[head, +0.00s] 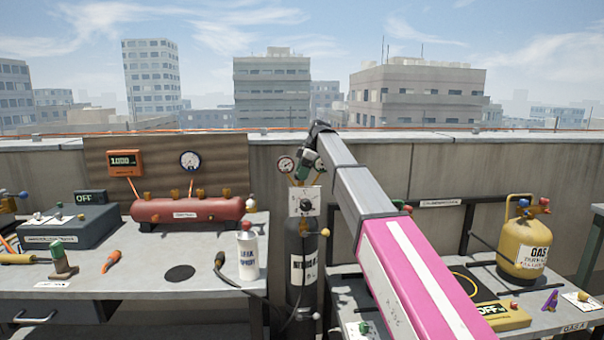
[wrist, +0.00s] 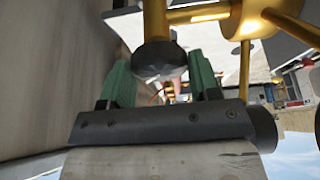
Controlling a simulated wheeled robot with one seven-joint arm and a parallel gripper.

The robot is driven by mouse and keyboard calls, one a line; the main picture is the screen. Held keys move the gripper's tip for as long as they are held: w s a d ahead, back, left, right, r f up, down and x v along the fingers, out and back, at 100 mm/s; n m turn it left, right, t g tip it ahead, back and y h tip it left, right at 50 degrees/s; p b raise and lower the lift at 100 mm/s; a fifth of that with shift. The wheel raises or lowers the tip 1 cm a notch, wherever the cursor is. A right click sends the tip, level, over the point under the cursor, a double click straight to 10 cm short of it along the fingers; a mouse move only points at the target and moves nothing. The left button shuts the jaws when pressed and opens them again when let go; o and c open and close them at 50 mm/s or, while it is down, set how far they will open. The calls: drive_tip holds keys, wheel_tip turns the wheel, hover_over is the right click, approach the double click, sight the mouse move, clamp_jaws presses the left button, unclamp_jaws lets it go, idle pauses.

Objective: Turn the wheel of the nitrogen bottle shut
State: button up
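The nitrogen bottle (head: 301,262) is a black upright cylinder with a white label, between the two benches in the head view. My gripper (head: 313,164) is at its top, in front of the valve and beside a round gauge (head: 286,164). In the wrist view my gripper (wrist: 160,82) has its two green fingers spread apart. A dark faceted knob (wrist: 158,60) on a brass stem, apparently the valve wheel, lies between them. I see a small gap at its right; contact on the left cannot be told. Brass valve parts (wrist: 254,14) show at upper right. My arm hides part of the valve in the head view.
The left bench (head: 140,285) holds a red tank (head: 188,209), a white canister (head: 247,255) and tools. The right bench (head: 545,325) holds a yellow gas bottle (head: 524,247). A black hose (head: 236,285) runs before the nitrogen bottle. A parapet wall (head: 440,160) stands close behind.

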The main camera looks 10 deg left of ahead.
drive_tip(key=c, duration=0.4)
drive_tip(key=shift+s+m+t, duration=0.15)
drive_tip(key=shift+m+t, duration=0.25)
drive_tip(key=shift+m, duration=0.8)
drive_tip(key=shift+m+t, duration=0.5)
drive_tip(key=shift+m, duration=0.7)
drive_tip(key=o, duration=0.9)
drive_tip(key=shift+o, duration=0.2)
drive_tip(key=v, duration=1)
drive_tip(key=shift+d+r, duration=0.3)
